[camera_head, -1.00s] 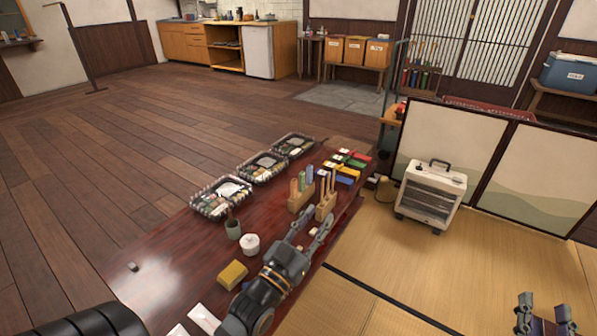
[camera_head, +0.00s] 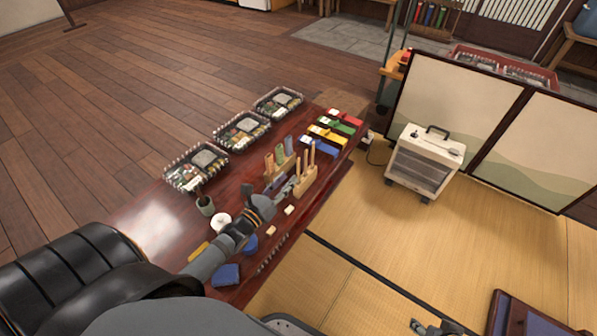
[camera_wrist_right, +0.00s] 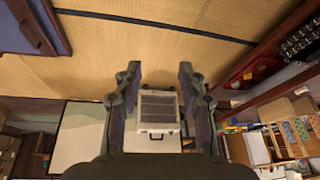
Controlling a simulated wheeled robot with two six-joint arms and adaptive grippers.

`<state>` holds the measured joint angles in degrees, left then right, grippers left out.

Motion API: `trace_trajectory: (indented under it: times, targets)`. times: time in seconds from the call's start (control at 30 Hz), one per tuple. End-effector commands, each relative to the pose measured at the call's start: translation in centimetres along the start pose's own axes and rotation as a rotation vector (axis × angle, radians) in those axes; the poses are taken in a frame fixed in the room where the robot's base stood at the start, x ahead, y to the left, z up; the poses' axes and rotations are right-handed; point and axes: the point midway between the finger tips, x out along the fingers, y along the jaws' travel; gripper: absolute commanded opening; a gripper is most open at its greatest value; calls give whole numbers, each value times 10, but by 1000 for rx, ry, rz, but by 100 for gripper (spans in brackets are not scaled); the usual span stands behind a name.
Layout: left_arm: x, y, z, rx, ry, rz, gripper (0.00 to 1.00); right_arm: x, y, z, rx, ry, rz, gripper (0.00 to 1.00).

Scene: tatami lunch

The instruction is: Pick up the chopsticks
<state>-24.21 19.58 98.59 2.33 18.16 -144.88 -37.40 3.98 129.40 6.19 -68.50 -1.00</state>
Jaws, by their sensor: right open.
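Wooden stands on the dark red table (camera_head: 150,222) hold upright pieces. The nearer stand (camera_head: 306,186) has several thin wooden sticks (camera_head: 304,158); I cannot tell whether these are the chopsticks. My left gripper (camera_head: 284,186) is low over the table, at the left side of that stand. Its fingers are small and partly overlap the stands, so its opening is unclear. My right gripper (camera_head: 430,328) is at the bottom edge, over the tatami, away from the table. In the right wrist view, the right gripper (camera_wrist_right: 160,78) is open with nothing between its fingers.
Lunch trays (camera_head: 240,131) line the table's far side. Coloured boxes (camera_head: 332,133) lie at its back end. A cup (camera_head: 205,206) and white pot (camera_head: 221,222) stand near my left arm. A heater (camera_head: 425,160) stands on the clear tatami (camera_head: 385,235).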

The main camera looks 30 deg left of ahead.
Motion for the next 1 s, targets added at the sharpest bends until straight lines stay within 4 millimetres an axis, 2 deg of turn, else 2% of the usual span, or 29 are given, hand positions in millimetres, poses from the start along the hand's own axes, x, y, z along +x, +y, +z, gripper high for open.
trace_trajectory:
  times: [0.1, 0.23, 0.37, 0.5, 0.63, 0.87, 1.0]
  targets:
    - [-2, 14, -3, 234, 18, 4, 32, -6, -1, 26, 3, -116, -4, 41]
    - [-3, 20, -5, 337, 24, 4, 32, -6, -2, 37, 5, -165, -6, 41]
    - [1, 20, -8, 347, 23, 4, 32, -2, -2, 40, 6, -161, -9, 41]
    - [25, 22, -11, 344, 19, 4, 32, 16, -6, 44, 11, -99, -26, 41]
    - [44, 21, -9, 344, 21, 4, 32, 19, -8, 42, 15, -63, -36, 41]
    - [54, 22, -9, 342, 23, 5, 32, 21, -9, 42, 17, -46, -39, 41]
    - [78, 26, -12, 342, 21, 6, 32, 26, -10, 43, 20, -22, -45, 41]
